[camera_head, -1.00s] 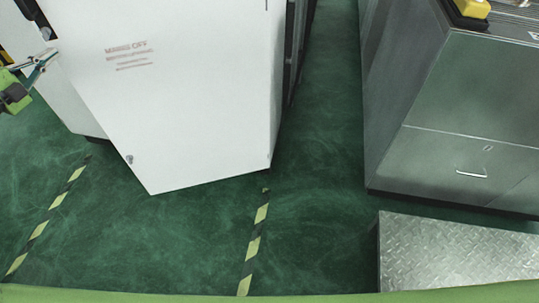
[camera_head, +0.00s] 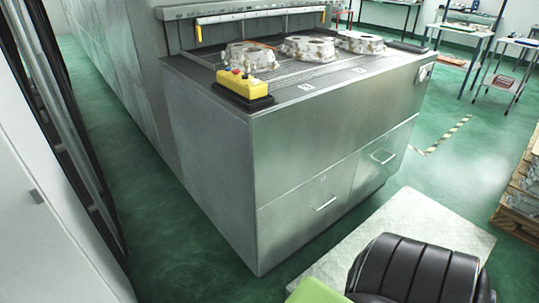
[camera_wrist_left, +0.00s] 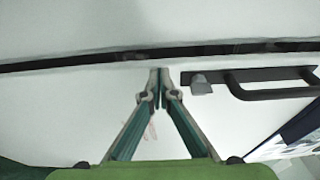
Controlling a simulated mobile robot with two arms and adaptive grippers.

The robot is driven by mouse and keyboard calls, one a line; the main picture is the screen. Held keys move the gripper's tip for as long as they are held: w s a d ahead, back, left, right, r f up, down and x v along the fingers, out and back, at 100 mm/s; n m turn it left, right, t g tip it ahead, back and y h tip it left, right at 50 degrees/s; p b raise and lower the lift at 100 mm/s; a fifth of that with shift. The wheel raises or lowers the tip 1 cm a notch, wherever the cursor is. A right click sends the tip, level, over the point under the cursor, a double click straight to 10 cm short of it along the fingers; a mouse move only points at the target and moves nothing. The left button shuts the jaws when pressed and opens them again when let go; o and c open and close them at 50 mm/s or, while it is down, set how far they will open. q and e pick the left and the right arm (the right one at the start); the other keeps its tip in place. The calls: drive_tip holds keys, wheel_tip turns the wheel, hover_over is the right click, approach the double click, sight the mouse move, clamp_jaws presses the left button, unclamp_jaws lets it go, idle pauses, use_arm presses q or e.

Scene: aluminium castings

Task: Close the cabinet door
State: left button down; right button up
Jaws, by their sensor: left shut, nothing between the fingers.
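In the left wrist view, a white cabinet door (camera_wrist_left: 60,120) with a black bar handle (camera_wrist_left: 275,90) and a grey knob lies below a narrow dark gap. Another white surface (camera_wrist_left: 150,25) lies above the gap. My left gripper (camera_wrist_left: 160,75) is shut and empty, its tips by the gap, left of the handle. I cannot tell whether the tips touch the door. Faint reddish print shows behind the fingers. In the head view, only part of the white cabinet (camera_head: 45,235) shows at the left edge. My right gripper is not in view.
A grey metal machine (camera_head: 300,150) with castings and a yellow control box (camera_head: 242,84) on top stands in the middle of the head view. Green floor (camera_head: 165,200) lies between it and the cabinet. A pallet (camera_head: 525,200) is at the right edge.

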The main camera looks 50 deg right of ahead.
use_arm(q)
drive_tip(key=shift+w, duration=0.35)
drive_tip(key=shift+r, duration=0.1)
drive_tip(key=shift+s, duration=0.1)
